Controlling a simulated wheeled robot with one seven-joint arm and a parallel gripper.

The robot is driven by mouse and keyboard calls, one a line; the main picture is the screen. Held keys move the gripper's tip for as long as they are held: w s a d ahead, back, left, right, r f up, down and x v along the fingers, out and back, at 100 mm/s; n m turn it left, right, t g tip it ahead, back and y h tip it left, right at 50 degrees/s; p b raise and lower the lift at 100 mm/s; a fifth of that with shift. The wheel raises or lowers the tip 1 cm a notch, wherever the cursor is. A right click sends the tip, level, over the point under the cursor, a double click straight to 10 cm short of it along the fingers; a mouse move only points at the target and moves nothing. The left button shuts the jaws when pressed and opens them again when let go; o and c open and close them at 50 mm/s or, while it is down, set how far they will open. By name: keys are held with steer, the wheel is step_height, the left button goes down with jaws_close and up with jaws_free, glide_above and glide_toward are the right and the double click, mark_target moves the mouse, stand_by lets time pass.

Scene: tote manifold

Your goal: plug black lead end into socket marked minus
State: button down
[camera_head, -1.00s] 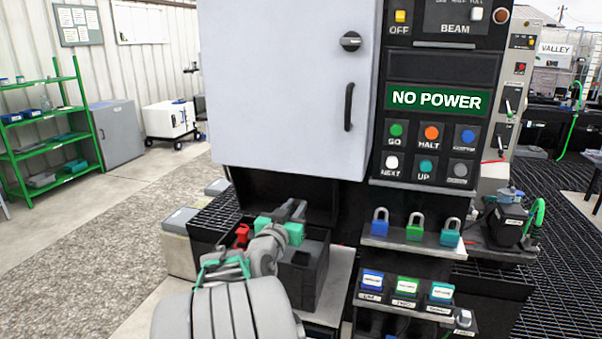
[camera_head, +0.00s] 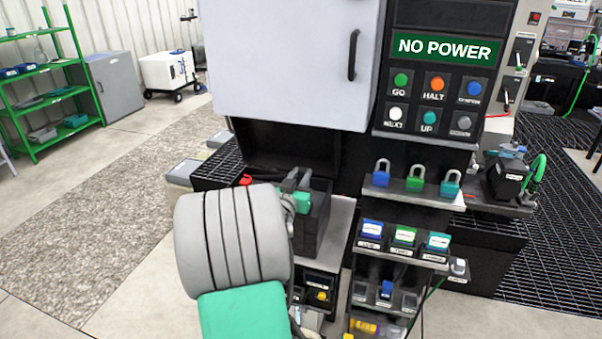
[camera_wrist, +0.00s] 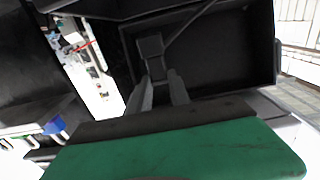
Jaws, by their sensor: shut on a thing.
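My gripper (camera_head: 297,182) is over the black open tote (camera_head: 316,238) below the grey cabinet door, partly hidden by my own arm. In the wrist view, the two grey fingers of my gripper (camera_wrist: 160,78) are shut on a small dark block, which I take as the black lead end (camera_wrist: 151,44). A thin dark strand runs from near it to the upper right. A red item (camera_head: 245,180), perhaps the other lead end, shows left of my gripper in the head view. No socket marked minus can be made out in either view.
Padlocks stand on a shelf (camera_head: 408,195) right of the tote, above labelled blocks on a lower shelf (camera_head: 398,257). The NO POWER panel (camera_head: 446,48) is above. A black mesh surface (camera_head: 222,168) lies behind and left of the tote. Floor is clear at left.

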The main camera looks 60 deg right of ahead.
steer(key=shift+f+b, duration=3.6)
steer(key=shift+b, duration=0.3)
steer(key=c, duration=1.1)
jaws_free()
steer(key=shift+c, duration=0.2)
steer(key=s+a+b, duration=0.1)
steer(key=a, duration=0.6)
steer(key=shift+a+b, duration=0.35)
steer(key=shift+b, duration=0.05)
